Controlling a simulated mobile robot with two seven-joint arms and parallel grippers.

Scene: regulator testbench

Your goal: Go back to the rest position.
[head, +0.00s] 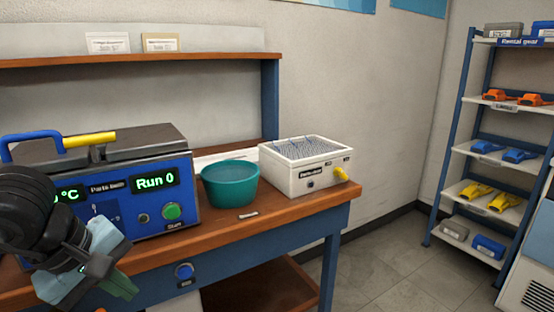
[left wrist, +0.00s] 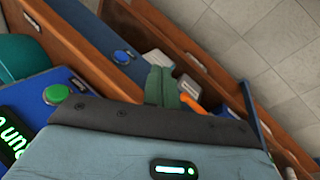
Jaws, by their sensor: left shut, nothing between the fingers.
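My left gripper (head: 121,284) is at the lower left of the head view, in front of the bench's front edge and the blue machine. Its green fingers are shut together with nothing between them. They also show in the left wrist view (left wrist: 162,87). The blue machine (head: 122,214) has a green button, a "Run 0" display, and a blue and a yellow handle on its dark lid. My left arm hides its left part. My right gripper is in neither view.
A teal bowl (head: 230,186) and a white box with a wire-covered top (head: 304,170) stand on the wooden bench (head: 290,211). A blue button (head: 184,271) is on the bench front. A shelf rack (head: 497,104) stands at the right, with open floor between.

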